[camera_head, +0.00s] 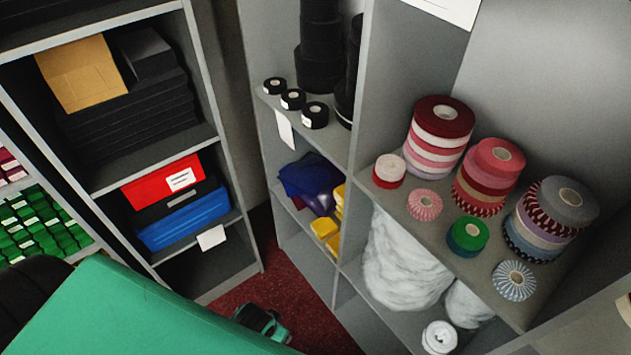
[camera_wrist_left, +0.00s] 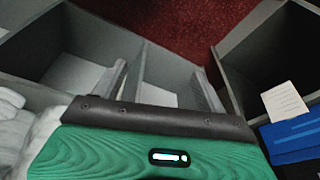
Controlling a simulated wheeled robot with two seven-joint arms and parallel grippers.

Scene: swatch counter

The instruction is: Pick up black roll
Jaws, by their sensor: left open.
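Three small black rolls stand in a slanting row on the upper shelf of the middle unit in the head view: the far-left roll (camera_head: 275,86), the middle roll (camera_head: 292,99) and the near-right roll (camera_head: 315,115). Each has a white core label. No black roll shows in the left wrist view. My left gripper (camera_wrist_left: 160,72) is open, its two grey fingers apart with nothing between them. It is over low shelf compartments and apart from the rolls. My right gripper is in neither view.
Tall black rolls (camera_head: 320,55) stand right behind the small ones. A divider (camera_head: 358,130) separates them from coloured ribbon rolls (camera_head: 441,118). A white tag (camera_head: 285,130) hangs from the shelf edge. A blue box (camera_head: 183,217) sits in the left unit. Red carpet (camera_head: 290,275) lies between the units.

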